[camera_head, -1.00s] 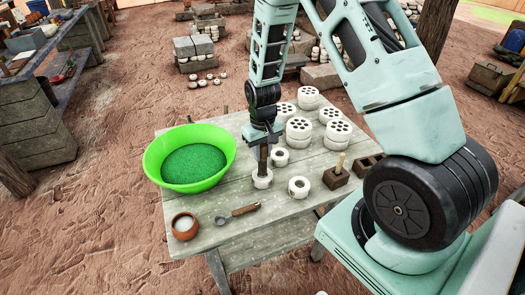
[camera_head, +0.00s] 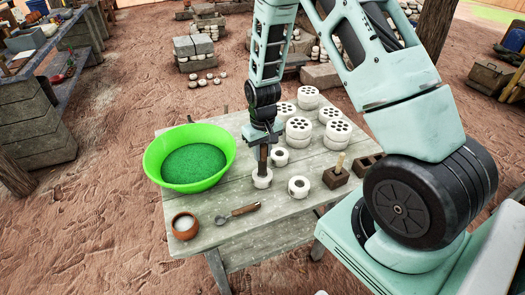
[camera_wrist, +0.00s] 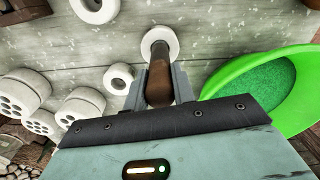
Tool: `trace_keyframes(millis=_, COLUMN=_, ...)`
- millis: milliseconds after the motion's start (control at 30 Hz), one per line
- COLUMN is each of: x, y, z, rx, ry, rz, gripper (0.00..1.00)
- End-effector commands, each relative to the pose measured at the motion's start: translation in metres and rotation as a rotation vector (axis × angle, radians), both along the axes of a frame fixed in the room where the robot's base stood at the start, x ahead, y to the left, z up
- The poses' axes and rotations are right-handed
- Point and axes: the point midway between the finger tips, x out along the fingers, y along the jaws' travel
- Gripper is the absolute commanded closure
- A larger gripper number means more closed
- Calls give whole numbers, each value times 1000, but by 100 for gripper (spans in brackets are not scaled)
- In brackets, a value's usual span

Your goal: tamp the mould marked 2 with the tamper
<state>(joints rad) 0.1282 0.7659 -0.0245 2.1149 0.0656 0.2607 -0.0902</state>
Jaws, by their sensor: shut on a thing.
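My gripper (camera_head: 264,142) is shut on the brown tamper (camera_head: 263,157) and holds it upright over the table. The tamper's lower end is inside the opening of a white ring-shaped mould (camera_head: 262,180). In the wrist view the tamper (camera_wrist: 158,82) runs between the fingers into this mould (camera_wrist: 173,36); whether it touches the bottom is hidden. Two more white ring moulds stand near it, one behind (camera_head: 280,160) and one to the right (camera_head: 299,195). No number marks are readable on any of the three.
A green basin (camera_head: 160,174) of green grains stands left on the table (camera_head: 228,235). A clay pot (camera_head: 184,228) and a spoon (camera_head: 240,211) lie in front. White pierced blocks (camera_head: 299,133), a brown block with a peg (camera_head: 335,180) and a dark holed block (camera_head: 368,165) stand to the right.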

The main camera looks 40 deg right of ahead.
Motion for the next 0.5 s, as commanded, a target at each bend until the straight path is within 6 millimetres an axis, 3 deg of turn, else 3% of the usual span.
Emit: trace_keyframes(millis=500, x=0, y=0, z=-6, rx=0, ry=0, rz=0, gripper=98)
